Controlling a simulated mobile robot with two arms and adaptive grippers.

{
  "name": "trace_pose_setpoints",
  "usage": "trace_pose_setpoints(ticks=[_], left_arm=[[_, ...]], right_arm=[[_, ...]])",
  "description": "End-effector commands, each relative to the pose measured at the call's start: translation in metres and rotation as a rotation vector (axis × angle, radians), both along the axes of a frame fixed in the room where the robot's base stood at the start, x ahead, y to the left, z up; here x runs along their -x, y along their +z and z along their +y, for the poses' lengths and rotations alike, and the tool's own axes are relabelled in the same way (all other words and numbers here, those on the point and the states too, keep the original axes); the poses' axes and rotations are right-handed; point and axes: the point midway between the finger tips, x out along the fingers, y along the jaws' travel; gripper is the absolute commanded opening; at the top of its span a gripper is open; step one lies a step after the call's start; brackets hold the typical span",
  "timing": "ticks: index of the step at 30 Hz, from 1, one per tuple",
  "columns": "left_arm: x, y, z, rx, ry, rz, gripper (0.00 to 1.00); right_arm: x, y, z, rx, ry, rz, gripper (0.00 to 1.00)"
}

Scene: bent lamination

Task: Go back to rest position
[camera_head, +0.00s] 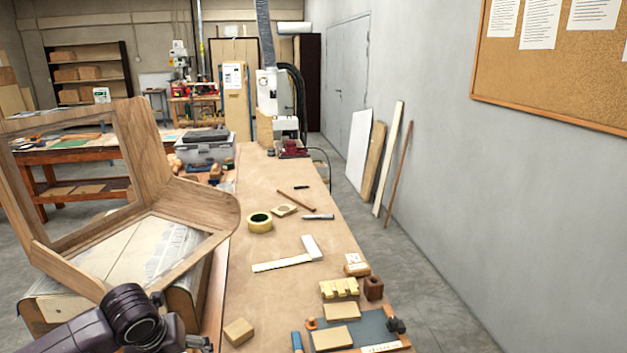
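My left arm comes in at the bottom left as dark links with a round joint. A small dark part at its right end, low in the picture, looks like part of my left gripper (200,343). It is mostly cut off or hidden, and its fingers cannot be made out. My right gripper and arm are not in view. A bent wooden chair-like frame (150,170) stands just beyond my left arm, over a surface with a drawing sheet (125,245).
A long workbench (240,290) runs away from me. On it are a tape roll (260,222), a square (285,264), a wood block (239,331), and a dark mat (372,327) with blocks. Boards (374,160) lean on the right wall. Floor right of the bench is clear.

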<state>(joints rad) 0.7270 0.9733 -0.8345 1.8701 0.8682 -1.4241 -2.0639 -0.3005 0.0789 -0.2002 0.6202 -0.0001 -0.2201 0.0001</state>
Motion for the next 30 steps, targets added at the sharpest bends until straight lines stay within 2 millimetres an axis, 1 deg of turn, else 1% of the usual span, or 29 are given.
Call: trace_pose_setpoints(ticks=[1,3,6,9,11,12,14,15,17,18,20,21,24,30], left_arm=[[0.012,-0.017,-0.026,0.052,0.042,0.008,0.82],[0.027,-0.033,-0.057,0.131,0.139,0.010,0.82],[0.050,-0.051,-0.095,0.252,0.301,0.015,0.82],[0.074,-0.064,-0.127,0.376,0.489,0.027,0.82],[0.089,-0.070,-0.142,0.449,0.615,0.038,0.82],[0.099,-0.073,-0.150,0.497,0.704,0.047,0.82],[0.114,-0.077,-0.160,0.568,0.845,0.058,0.82],[0.124,-0.080,-0.165,0.613,0.945,0.068,0.82],[0.139,-0.083,-0.170,0.676,1.102,0.081,0.82],[0.149,-0.084,-0.171,0.714,1.211,0.089,0.82],[0.165,-0.087,-0.170,0.767,1.379,0.099,0.82],[0.175,-0.089,-0.168,0.797,1.491,0.102,0.82],[0.198,-0.092,-0.158,0.849,1.745,0.099,0.82],[0.240,-0.098,-0.134,0.897,2.156,0.059,0.82]], right_arm=[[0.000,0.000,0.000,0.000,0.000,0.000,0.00],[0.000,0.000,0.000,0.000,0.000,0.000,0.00],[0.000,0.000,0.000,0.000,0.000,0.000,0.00],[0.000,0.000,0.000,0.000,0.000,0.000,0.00],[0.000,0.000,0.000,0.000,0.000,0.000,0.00],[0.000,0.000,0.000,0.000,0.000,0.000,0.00],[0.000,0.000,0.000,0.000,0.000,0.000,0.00],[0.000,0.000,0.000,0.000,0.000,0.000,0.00],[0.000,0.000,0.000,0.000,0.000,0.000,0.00],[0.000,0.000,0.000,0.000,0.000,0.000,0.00],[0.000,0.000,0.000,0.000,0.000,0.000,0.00],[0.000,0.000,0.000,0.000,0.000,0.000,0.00],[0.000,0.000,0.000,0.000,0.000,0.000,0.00],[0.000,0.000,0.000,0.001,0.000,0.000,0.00]])
